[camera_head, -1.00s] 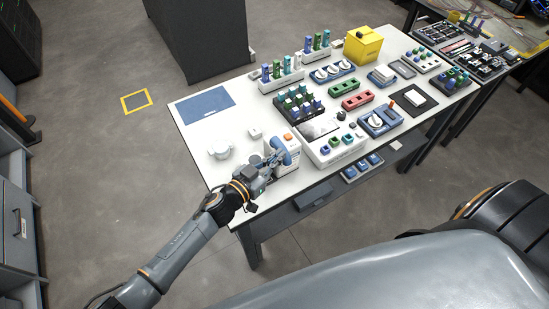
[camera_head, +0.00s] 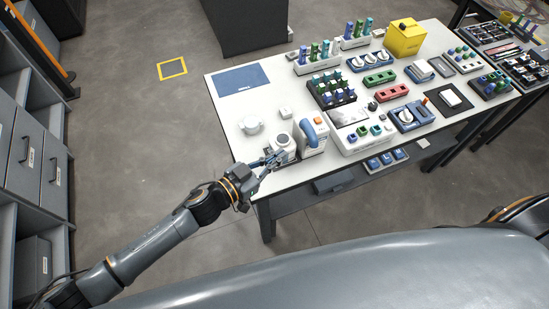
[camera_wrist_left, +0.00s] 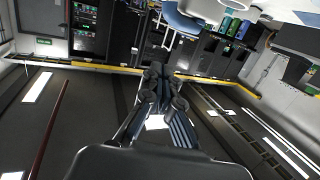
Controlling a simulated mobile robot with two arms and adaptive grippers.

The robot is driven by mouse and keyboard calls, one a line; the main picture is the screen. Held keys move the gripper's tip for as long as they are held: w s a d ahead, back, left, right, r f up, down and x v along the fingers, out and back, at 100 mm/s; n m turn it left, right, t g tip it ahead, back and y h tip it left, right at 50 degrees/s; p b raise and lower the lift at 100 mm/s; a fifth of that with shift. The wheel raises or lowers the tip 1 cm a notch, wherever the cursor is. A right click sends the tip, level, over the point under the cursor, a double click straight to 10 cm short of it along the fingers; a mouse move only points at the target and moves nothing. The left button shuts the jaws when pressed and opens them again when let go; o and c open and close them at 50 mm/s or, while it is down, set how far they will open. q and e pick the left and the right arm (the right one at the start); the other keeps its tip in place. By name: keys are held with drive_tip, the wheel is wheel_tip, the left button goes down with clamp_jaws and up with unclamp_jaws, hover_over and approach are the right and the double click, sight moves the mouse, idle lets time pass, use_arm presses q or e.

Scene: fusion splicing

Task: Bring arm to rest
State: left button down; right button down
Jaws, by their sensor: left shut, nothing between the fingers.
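My left gripper (camera_head: 277,158) is at the near left edge of the white worktable (camera_head: 225,115), low in front of a white device with a round grey top (camera_head: 282,141). Its fingers are shut with nothing between them; the left wrist view also shows the closed fingers (camera_wrist_left: 163,72), empty. In the head view the fingertips overlap the device's front, and I cannot tell whether they touch it. A white device with a blue curved handle (camera_head: 318,128) stands just to the right. My right gripper is not in view.
A small white round pot (camera_head: 251,124) and a blue mat (camera_head: 241,79) lie at the table's left. Racks of coloured vials (camera_head: 318,58), a yellow box (camera_head: 405,38) and several trays fill the right.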

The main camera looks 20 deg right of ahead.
use_arm(q)
drive_tip(key=shift+s+a+r, duration=0.1)
drive_tip(key=shift+s+a, duration=0.15)
drive_tip(key=shift+a, duration=0.05)
